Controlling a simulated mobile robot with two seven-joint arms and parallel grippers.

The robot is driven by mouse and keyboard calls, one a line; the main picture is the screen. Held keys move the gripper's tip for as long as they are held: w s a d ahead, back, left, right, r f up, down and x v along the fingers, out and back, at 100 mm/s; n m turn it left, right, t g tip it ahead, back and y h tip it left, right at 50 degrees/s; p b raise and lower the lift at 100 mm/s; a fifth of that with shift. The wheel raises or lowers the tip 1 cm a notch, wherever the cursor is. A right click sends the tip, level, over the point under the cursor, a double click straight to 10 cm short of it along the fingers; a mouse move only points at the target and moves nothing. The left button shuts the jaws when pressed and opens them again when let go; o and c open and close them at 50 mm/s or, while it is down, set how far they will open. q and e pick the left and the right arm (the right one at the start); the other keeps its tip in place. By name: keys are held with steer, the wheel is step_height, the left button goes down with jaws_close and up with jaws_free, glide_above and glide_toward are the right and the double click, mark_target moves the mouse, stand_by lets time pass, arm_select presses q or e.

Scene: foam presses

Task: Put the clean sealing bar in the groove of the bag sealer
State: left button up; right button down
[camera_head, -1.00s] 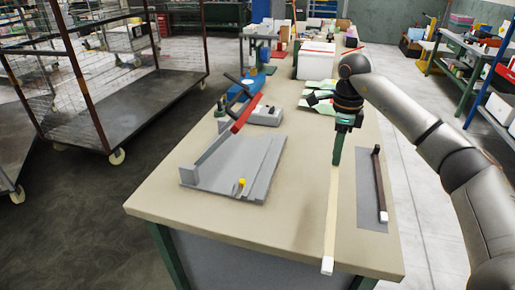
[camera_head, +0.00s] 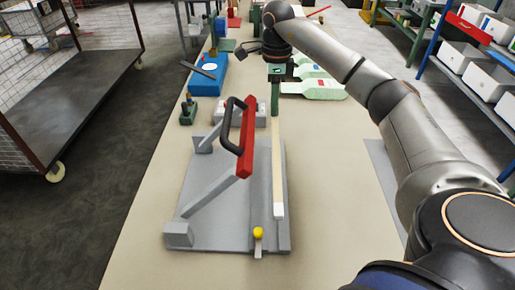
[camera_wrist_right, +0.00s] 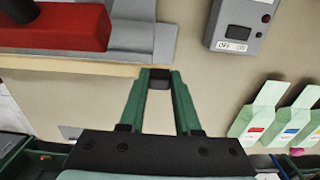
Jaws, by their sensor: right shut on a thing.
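The bag sealer (camera_head: 235,215) is a grey plate on the bench, with a raised red arm (camera_head: 247,140) and black handle. A yellow knob (camera_head: 258,232) is at its near edge. The clean sealing bar (camera_head: 278,165), a long cream strip with a white near end, lies lengthwise over the right part of the plate. I cannot tell if it is in the groove or just above it. My right gripper (camera_head: 275,108) is shut on its far end, beyond the plate. In the right wrist view the fingertips (camera_wrist_right: 158,78) close on a black end piece. My left gripper is not in view.
A grey control box (camera_wrist_right: 240,25) shows in the right wrist view. Green-and-white bags (camera_head: 315,88) lie beyond the gripper. A blue device (camera_head: 208,70) and a small green tool (camera_head: 188,110) stand behind the sealer. A grey mat (camera_head: 383,170) is partly hidden by my arm.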

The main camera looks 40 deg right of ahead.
steer(key=shift+w+f, duration=0.15)
steer(key=shift+f, duration=0.25)
steer(key=f, duration=0.4)
steer(key=shift+s+f, duration=0.15)
steer(key=shift+s, duration=0.05)
step_height(320, 180, down, 4)
steer(key=shift+f, duration=0.4)
steer(key=c, duration=0.6)
jaws_free()
steer(key=shift+f, duration=0.2)
steer(key=shift+s, duration=0.1)
steer(key=shift+r, duration=0.1)
steer(key=r, duration=1.2)
steer(key=shift+w+r, duration=0.15)
steer(key=shift+w, duration=0.05)
